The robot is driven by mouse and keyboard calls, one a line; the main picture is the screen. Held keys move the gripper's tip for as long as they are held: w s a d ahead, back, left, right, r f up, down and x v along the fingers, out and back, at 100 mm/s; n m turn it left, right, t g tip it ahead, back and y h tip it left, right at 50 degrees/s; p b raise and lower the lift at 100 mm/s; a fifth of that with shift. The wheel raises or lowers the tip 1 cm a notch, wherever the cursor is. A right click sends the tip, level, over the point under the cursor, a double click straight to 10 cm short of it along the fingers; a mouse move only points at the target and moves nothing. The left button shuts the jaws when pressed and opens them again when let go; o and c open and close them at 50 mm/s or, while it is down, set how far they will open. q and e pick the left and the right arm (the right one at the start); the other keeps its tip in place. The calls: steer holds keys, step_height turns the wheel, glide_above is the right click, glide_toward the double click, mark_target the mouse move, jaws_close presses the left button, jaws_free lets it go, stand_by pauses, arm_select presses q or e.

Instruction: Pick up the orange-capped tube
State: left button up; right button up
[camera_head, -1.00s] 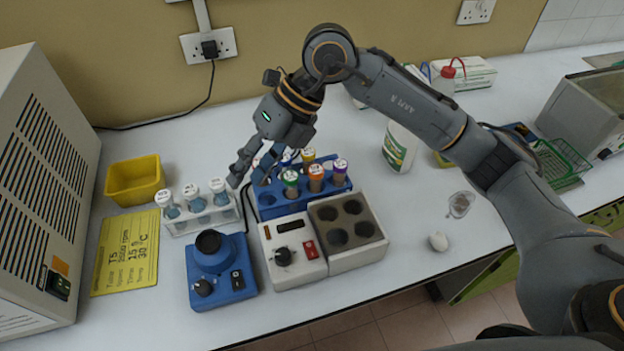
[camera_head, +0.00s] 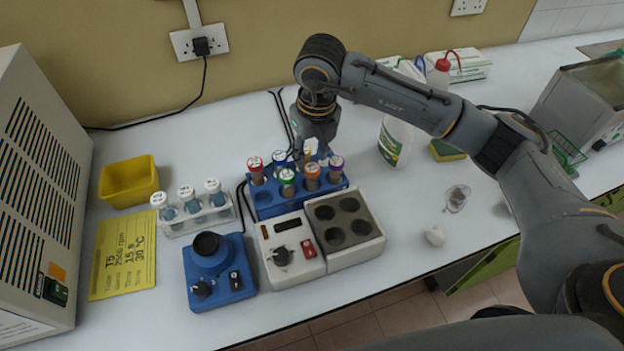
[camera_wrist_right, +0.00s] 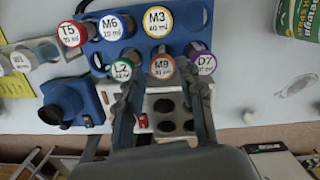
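The orange-capped tube (camera_head: 311,175) stands upright in the front row of the blue rack (camera_head: 268,207), between a green-capped tube (camera_head: 287,182) and a purple-capped tube (camera_head: 334,168). In the right wrist view its orange cap (camera_wrist_right: 161,68) reads M9. My right gripper (camera_head: 317,155) points down over the rack, behind the front row in the head view. In the right wrist view its two fingers (camera_wrist_right: 162,88) are apart, one on each side of the orange cap's line, with nothing held. Whether they touch neighbouring tubes is unclear. My left gripper is out of view.
Red-capped (camera_head: 256,170), blue-capped (camera_head: 279,159) and yellow-capped (camera_wrist_right: 158,20) tubes stand in the back row. A clear rack (camera_head: 205,220) of white-capped tubes, a blue mixer (camera_head: 215,270) and a white heater block (camera_head: 345,228) crowd close by. A white bottle (camera_head: 395,140) stands to the right.

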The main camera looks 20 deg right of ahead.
mark_target(312, 167)
steer(key=shift+s+f+p, duration=0.1)
steer(key=shift+f+p, duration=0.3)
steer(key=shift+f, duration=0.05)
step_height(312, 167, down, 4)
steer(key=shift+d+r+p, duration=0.1)
steer(key=shift+r+p, duration=0.15)
steer(key=shift+p, duration=0.5)
steer(key=shift+f, duration=0.4)
jaws_close()
steer(key=shift+r, duration=0.1)
